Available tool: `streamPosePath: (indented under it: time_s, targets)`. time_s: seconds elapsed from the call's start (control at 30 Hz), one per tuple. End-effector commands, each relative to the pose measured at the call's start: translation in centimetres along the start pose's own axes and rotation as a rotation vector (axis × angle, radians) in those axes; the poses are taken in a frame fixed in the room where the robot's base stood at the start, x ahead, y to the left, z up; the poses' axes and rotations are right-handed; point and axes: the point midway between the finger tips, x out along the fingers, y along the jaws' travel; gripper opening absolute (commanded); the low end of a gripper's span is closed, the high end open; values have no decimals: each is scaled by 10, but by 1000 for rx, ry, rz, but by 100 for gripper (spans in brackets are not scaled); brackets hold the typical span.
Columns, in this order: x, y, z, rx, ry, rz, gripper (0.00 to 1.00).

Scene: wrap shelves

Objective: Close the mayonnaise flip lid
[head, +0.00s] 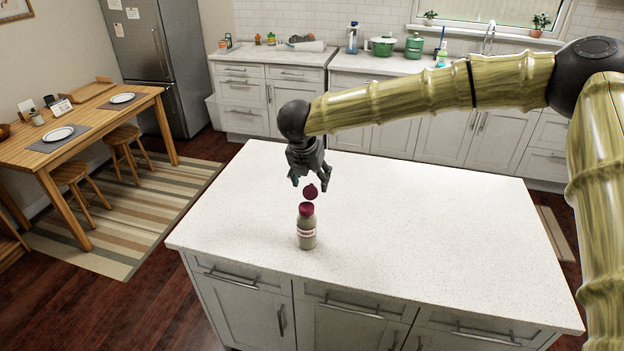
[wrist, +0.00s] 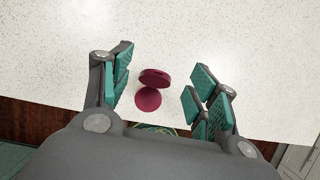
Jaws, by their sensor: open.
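The mayonnaise bottle (head: 307,231) stands upright on the white island top, with a pale body, a label and a dark red cap. Its dark red flip lid (head: 310,191) is up, standing above the cap. In the wrist view the flip lid (wrist: 155,78) and the round cap (wrist: 148,99) lie between my fingers, nearer the left finger. My gripper (head: 311,183) is open, just above and behind the bottle. In the wrist view my gripper (wrist: 163,90) has its teal pads wide apart. I see no contact with the lid. The bottle body is mostly hidden there.
The island top (head: 430,220) is otherwise bare, with free room all around the bottle. The bottle stands near the island's front edge. A wooden table (head: 90,115) with plates is at the left, and a back counter (head: 275,56) holds pots and bottles.

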Motion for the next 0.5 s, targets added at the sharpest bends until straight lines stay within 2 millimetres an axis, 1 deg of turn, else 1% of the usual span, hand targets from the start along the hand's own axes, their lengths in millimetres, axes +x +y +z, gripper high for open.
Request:
streamPosePath:
  time_s: [0.1,0.23,0.33,0.5]
  targets:
    - [13,0,1,1,2,0,60]
    - [24,0,0,1,1,1,60]
    - [29,0,0,0,0,1,60]
    - [31,0,0,0,-1,1,60]
